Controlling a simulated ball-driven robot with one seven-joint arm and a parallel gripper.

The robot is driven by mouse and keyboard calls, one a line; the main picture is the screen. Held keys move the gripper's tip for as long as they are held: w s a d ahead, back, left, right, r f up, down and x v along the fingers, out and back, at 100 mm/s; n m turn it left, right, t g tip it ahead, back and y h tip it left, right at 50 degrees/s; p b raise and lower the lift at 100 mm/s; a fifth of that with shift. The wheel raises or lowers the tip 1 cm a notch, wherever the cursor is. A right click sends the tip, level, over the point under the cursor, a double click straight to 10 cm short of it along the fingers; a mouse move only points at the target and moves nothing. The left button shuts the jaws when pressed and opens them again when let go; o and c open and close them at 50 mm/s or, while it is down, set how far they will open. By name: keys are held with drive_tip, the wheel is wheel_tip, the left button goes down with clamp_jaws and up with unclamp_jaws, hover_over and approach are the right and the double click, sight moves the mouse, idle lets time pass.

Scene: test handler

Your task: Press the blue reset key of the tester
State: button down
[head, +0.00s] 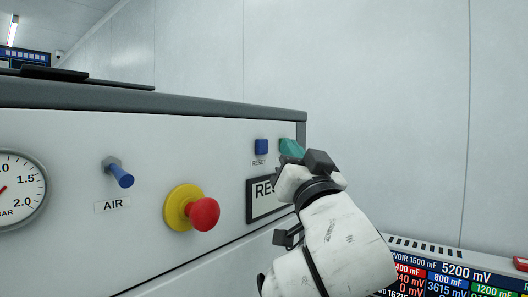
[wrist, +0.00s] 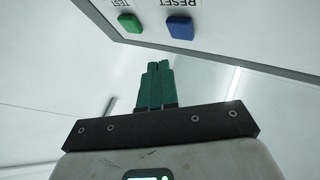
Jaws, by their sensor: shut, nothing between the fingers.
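The blue reset key (head: 261,146) is a small square button on the tester's white front panel (head: 226,150), with RESET printed below it. It also shows in the wrist view (wrist: 182,26), at the top, with its label upside down. My gripper (head: 290,147) is shut and empty, just right of the blue key in the head view. In the wrist view its teal fingers (wrist: 158,66) point up toward the panel, apart from both keys, their tips lying below and between them. Whether the fingertips touch the panel is hidden in the head view.
A green TEST key (wrist: 130,23) sits beside the blue key; my fingers mostly cover it in the head view. A red mushroom button (head: 204,214) on a yellow collar, a blue AIR lever (head: 122,177) and a gauge (head: 15,190) are further left. A display panel (head: 450,281) is lower right.

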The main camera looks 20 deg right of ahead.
sight(268, 139)
drive_tip(key=shift+w+a, duration=0.65)
drive_tip(key=shift+w, duration=0.2)
drive_tip(key=shift+w, duration=0.1)
idle(1.5)
drive_tip(key=shift+w+a+b, duration=0.25)
drive_tip(key=shift+b, duration=0.05)
drive_tip(key=shift+w+a, duration=0.25)
drive_tip(key=shift+w, duration=0.05)
idle(0.7)
drive_tip(key=shift+s+d, duration=0.1)
idle(0.3)
drive_tip(key=shift+s+d, duration=0.4)
drive_tip(key=shift+s, duration=0.15)
drive_tip(key=s+d, duration=0.1)
drive_tip(key=s, duration=0.1)
drive_tip(key=s+d+p, duration=0.1)
drive_tip(key=s+d, duration=0.1)
idle(0.5)
